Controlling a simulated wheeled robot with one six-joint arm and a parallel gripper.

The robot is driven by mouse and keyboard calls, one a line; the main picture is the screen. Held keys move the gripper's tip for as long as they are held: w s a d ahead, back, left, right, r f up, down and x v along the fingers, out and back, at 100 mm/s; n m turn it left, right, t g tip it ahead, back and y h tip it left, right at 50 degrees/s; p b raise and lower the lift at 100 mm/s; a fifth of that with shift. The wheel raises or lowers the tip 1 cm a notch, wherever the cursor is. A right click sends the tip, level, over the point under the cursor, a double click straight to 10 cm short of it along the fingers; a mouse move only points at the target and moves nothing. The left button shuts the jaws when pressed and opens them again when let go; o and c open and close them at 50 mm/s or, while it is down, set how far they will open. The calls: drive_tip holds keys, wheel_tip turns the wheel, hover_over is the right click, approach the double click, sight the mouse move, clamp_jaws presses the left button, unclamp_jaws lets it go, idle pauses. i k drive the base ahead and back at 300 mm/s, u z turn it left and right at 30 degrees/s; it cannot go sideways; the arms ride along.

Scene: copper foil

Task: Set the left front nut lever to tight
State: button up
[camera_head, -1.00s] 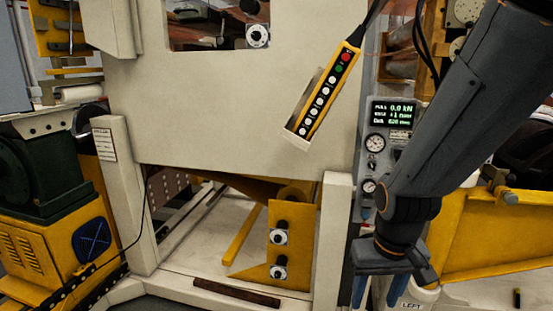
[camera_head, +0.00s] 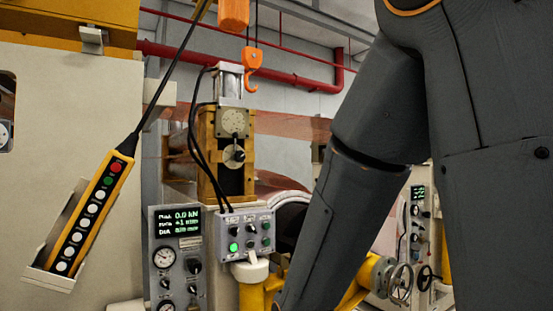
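I cannot make out a lever that is clearly the left front nut lever in the current head view. My dark grey arm crosses the right half of the picture and runs down out of the bottom edge. My gripper is below the picture, so its fingers and anything near them are hidden. A grey control box (camera_head: 246,236) with several knobs or buttons and a lit green one is left of my forearm. A yellow post with a white cap (camera_head: 250,270) stands just under that box.
A gauge panel (camera_head: 177,258) with a green-lit display stands left of the control box. A yellow push-button pendant (camera_head: 90,215) hangs at the left. An orange hook (camera_head: 251,68) hangs at the top. Handwheels (camera_head: 400,281) show behind my arm at the lower right.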

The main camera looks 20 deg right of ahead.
sight(235, 135)
drive_tip(key=z, duration=0.05)
drive_tip(key=k, duration=0.65)
drive_tip(key=z, duration=0.65)
drive_tip(key=i, duration=1.25)
drive_tip(key=u, duration=0.55)
